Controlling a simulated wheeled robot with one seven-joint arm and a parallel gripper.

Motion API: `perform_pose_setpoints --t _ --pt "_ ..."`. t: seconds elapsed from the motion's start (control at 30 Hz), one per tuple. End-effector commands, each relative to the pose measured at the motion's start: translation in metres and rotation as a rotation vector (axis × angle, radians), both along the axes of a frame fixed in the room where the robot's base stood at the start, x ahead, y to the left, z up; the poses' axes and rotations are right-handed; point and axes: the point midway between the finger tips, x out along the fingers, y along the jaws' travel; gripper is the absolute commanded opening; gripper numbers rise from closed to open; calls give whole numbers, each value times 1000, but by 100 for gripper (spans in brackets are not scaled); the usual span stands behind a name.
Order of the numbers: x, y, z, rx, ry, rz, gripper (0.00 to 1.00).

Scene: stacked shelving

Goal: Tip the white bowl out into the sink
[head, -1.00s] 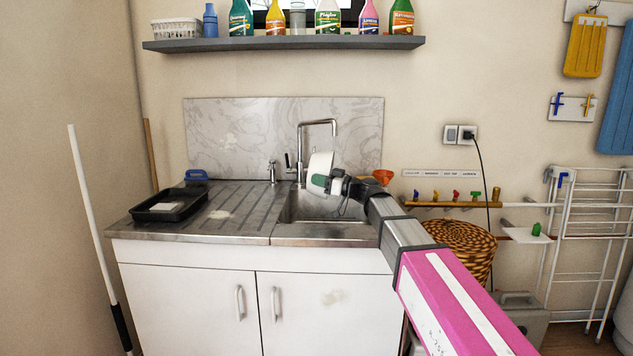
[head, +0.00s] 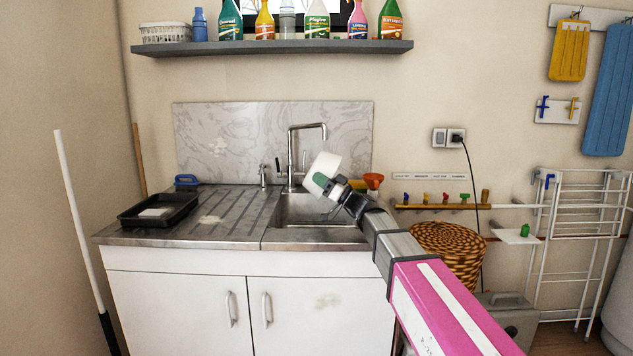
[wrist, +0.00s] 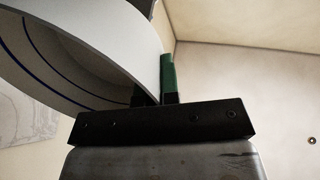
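The white bowl (head: 327,163) is held steeply tilted in the air in front of the tap, above the sink (head: 290,214). My gripper (head: 321,181) is shut on the bowl's wall with its green fingers. In the wrist view the bowl (wrist: 140,30) fills the upper left, with blue lines on its inner side, and the gripper fingers (wrist: 158,88) pinch its edge. No contents or falling material can be made out. The part of the sink basin behind my arm is hidden.
The tap (head: 292,160) stands behind the bowl. A black tray (head: 130,219) lies on the drainboard at left. An orange funnel (head: 373,181) is right of the sink. A shelf of bottles (head: 270,47) hangs above. A woven basket (head: 447,250) stands at right.

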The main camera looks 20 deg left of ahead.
Motion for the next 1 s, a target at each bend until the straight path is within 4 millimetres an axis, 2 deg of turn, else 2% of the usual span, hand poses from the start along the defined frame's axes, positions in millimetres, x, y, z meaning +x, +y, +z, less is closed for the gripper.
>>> perform_pose_setpoints --t 0.3,0.9,1.0 --pt "1 -11 0 116 18 0 0" --pt "5 -30 21 339 52 0 0" --pt "4 -30 22 327 50 0 0"
